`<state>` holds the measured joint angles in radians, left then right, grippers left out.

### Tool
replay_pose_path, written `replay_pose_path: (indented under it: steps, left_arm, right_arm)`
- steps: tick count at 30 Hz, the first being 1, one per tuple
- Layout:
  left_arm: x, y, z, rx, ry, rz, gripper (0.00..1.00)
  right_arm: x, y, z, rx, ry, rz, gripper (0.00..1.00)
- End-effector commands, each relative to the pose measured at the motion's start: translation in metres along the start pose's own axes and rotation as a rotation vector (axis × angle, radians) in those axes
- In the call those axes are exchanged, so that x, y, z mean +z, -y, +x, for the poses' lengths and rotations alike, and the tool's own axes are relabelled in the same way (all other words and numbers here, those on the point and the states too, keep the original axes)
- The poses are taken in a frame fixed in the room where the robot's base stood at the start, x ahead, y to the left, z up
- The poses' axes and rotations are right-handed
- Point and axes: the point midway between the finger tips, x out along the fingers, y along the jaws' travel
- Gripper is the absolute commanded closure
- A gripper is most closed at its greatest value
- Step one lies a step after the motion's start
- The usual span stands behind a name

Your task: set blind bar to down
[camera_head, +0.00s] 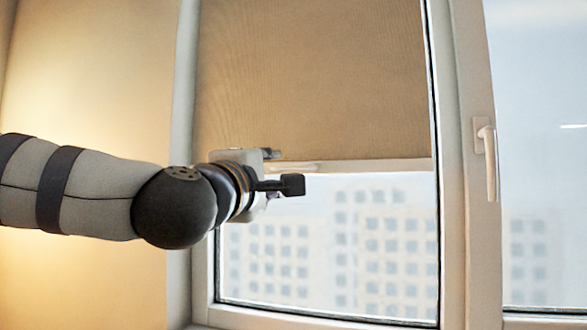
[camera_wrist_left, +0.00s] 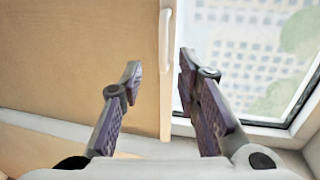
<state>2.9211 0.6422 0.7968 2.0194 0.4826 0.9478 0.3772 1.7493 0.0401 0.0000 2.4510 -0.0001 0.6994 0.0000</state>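The tan blind (camera_head: 320,80) hangs over the upper part of the left window pane. Its pale blind bar (camera_head: 385,165) runs level along the lower edge. My left gripper (camera_head: 283,170) is at the left part of the bar, one finger above it and one below. In the left wrist view the gripper (camera_wrist_left: 160,65) is open, and the bar (camera_wrist_left: 166,110) passes between its spread fingers, with a visible gap on the left side. A small white grip (camera_wrist_left: 165,42) shows on the bar just beyond the fingertips. Contact with the bar is not clear. My right gripper is not in view.
The white window frame (camera_head: 462,200) stands to the right, with a window handle (camera_head: 488,160) on it. Below the bar, bare glass with buildings behind it reaches down to the lower frame. A lit wall (camera_head: 90,80) is on the left.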

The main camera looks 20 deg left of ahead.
Motion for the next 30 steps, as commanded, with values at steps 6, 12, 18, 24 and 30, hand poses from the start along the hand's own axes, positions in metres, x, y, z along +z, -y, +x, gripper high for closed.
replay_pose_path:
  steps: [6, 12, 18, 24, 30]
  left_arm:
    - [0.000, 0.003, 0.057, -0.004, -0.002, 0.000, 0.70]
    - [0.000, 0.002, 0.086, -0.003, 0.000, 0.000, 0.70]
    - [0.001, 0.002, 0.091, -0.002, 0.001, 0.001, 0.70]
    - [0.000, 0.002, 0.091, -0.003, 0.001, 0.001, 0.91]
    - [0.000, 0.002, 0.091, -0.003, 0.001, 0.001, 1.00]
  right_arm:
    - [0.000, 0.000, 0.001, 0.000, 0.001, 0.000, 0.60]
    - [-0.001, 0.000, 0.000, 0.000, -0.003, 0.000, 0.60]
    - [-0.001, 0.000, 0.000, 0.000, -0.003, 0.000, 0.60]
    - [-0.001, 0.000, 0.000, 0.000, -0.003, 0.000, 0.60]
    - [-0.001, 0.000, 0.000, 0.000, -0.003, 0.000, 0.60]
